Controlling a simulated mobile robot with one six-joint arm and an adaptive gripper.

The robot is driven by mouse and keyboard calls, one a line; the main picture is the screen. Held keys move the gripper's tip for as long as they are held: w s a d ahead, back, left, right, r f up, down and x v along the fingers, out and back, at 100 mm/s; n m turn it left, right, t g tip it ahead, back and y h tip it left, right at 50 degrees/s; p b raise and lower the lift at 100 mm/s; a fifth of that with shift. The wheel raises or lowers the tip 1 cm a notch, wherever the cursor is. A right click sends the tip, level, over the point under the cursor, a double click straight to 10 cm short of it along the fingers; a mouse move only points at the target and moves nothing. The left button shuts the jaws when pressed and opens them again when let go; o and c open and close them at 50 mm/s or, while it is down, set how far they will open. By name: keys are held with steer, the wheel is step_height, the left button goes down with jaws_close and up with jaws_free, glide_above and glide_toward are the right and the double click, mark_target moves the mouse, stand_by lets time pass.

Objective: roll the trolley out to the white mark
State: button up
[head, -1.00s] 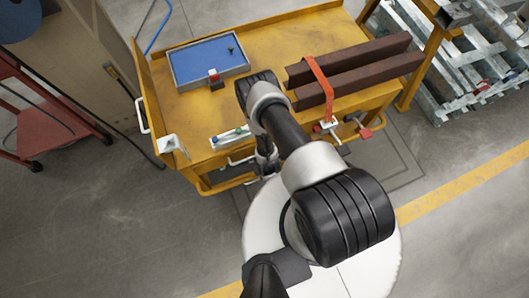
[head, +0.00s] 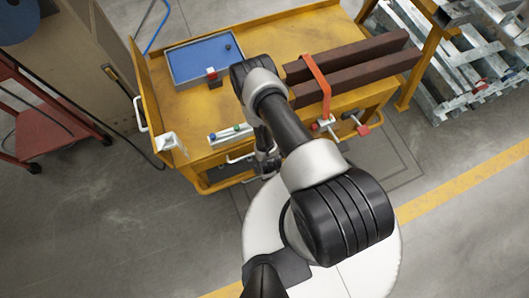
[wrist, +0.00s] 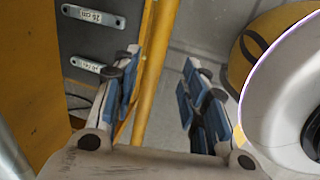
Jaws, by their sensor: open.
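The yellow trolley (head: 285,38) stands in front of me in the head view, with a worn flat top. A white handle (head: 240,158) shows low on its near side. My gripper (head: 266,160) is close to that side, partly hidden by my arm. In the wrist view my gripper (wrist: 160,95) is open, with blue pads on both fingers. A yellow bar (wrist: 153,75) passes between them, closer to the left finger. I cannot tell whether they touch. A grey panel (wrist: 85,45) with pale labelled handles is beyond the left finger. No white mark is discernible.
The trolley carries a blue tray (head: 200,76), and brown beams (head: 350,66) under a red strap (head: 319,85). A red cart (head: 40,120) stands left. Galvanised steel frames (head: 465,70) lie right, beside a yellow post (head: 410,88). Grey floor with a yellow line (head: 465,176) is clear at lower right.

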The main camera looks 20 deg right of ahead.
step_height(320, 180, up, 7)
steer(key=s, duration=0.1)
steer(key=shift+s+r, duration=0.2)
steer(key=shift+s, duration=0.15)
stand_by(0.4)
